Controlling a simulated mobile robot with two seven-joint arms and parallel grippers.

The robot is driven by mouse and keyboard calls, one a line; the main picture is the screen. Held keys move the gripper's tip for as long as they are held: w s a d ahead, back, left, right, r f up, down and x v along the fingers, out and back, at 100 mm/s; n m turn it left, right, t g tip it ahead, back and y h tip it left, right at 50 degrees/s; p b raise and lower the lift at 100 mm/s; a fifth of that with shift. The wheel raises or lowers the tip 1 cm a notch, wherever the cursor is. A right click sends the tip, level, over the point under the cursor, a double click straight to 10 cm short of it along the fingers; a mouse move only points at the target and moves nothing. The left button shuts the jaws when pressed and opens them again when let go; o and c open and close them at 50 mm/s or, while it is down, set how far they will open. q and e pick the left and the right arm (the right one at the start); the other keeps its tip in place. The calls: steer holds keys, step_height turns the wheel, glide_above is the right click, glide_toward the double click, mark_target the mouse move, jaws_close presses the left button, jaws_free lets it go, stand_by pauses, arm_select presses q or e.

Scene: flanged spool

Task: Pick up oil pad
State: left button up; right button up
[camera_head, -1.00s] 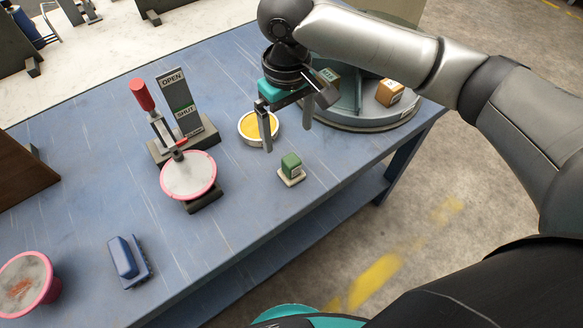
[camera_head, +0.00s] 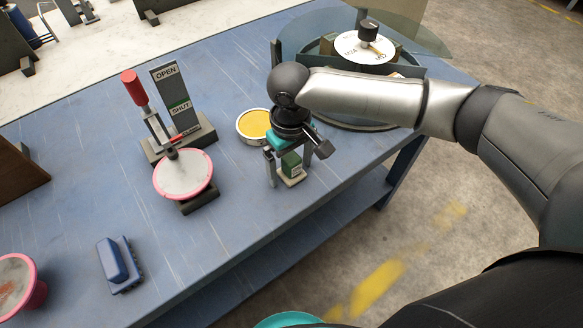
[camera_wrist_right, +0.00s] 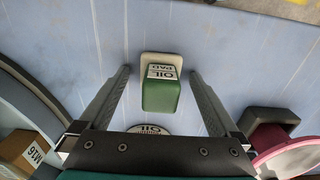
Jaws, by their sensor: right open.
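The oil pad (camera_head: 291,164) is a small green block on a pale base, standing on the blue table near its front edge. It also shows in the right wrist view (camera_wrist_right: 161,92), with a label reading "OIL PAD". My right gripper (camera_head: 288,182) points down over it, open, with one finger on each side of the pad. In the right wrist view the fingers (camera_wrist_right: 160,80) stand apart from the pad with gaps on both sides. My left gripper is not in view.
A round tin with yellow content (camera_head: 254,125) is just behind the gripper. A clamp with a red handle (camera_head: 133,87) and a pink-rimmed disc (camera_head: 183,175) stand to the left. A blue brush-like block (camera_head: 117,264) lies front left. A round turntable tray (camera_head: 345,122) is behind my arm.

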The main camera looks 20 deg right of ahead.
mark_target(290, 156)
steer(key=c, duration=1.5)
steer(key=shift+o, duration=0.2)
step_height(290, 156, up, 20)
steer(key=p, duration=0.4)
steer(key=shift+p, duration=0.4)
steer(key=shift+r, duration=0.1)
steer(key=o, duration=0.8)
steer(key=c, duration=0.6)
